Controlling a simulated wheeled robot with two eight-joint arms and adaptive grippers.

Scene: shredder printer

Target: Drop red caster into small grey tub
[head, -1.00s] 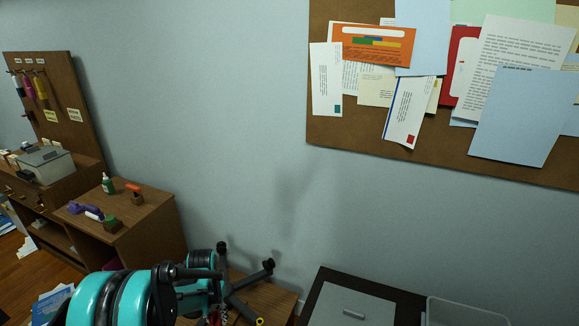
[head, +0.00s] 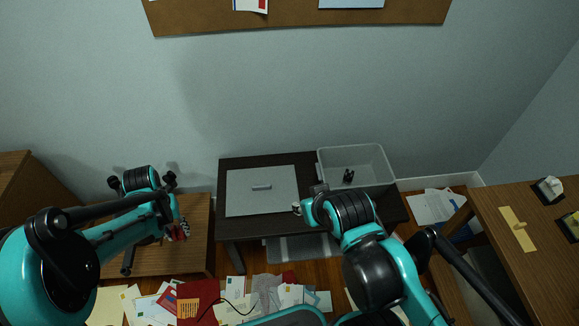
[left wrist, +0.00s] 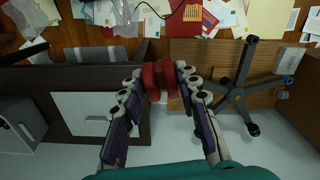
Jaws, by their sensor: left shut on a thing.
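The red caster (left wrist: 159,80) is between the fingertips of my left gripper (left wrist: 158,84) in the left wrist view. My left gripper also shows in the head view (head: 178,230), above the front right of the wooden side table, left of the black table. A grey, see-through tub (head: 372,182) stands at the back right of the black table, with a small dark thing inside. It lies well to the right of my left gripper. My right gripper (head: 304,207) is over the black table, in front of the tub; its fingers are mostly hidden.
A flat grey panel with a handle (head: 262,203) is on the black table (head: 290,222). A dark chair base (left wrist: 238,92) is at the wooden side table (head: 198,253). Papers (head: 240,308) litter the floor. A wooden desk (head: 500,255) stands at the right.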

